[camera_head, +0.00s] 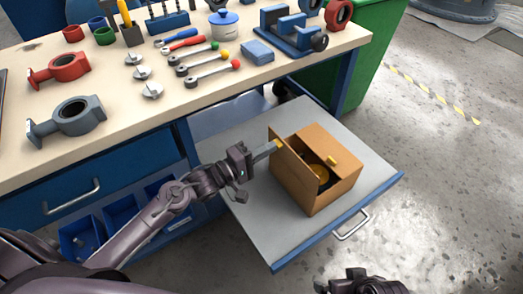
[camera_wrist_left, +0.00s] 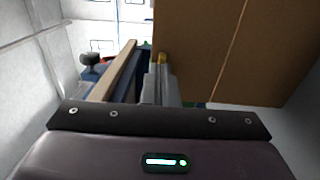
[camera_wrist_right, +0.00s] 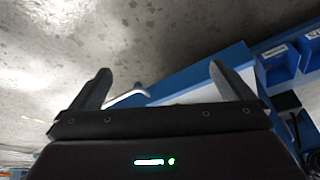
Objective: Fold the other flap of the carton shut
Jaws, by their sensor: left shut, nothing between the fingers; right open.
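The brown carton (camera_head: 315,180) stands on the grey pull-out drawer top (camera_head: 240,211). Its left flap (camera_head: 289,157) stands up, while the right flap (camera_head: 321,143) lies folded over part of the opening. Something gold-coloured (camera_head: 319,171) shows inside; the rest of the inside is dark. My left gripper (camera_head: 273,147) is shut and empty, its tips at the outer side of the upright flap; I cannot tell whether they touch. In the left wrist view the shut fingers (camera_wrist_left: 160,75) are beside brown cardboard (camera_wrist_left: 225,50). My right gripper (camera_wrist_right: 155,85) is open and empty, away from the carton.
The workbench (camera_head: 120,98) behind holds grey and red valve bodies, wrenches and a blue vise (camera_head: 290,32). The drawer's blue front edge and handle (camera_head: 351,226) are right of the carton. A green bin (camera_head: 368,60) stands beyond the bench.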

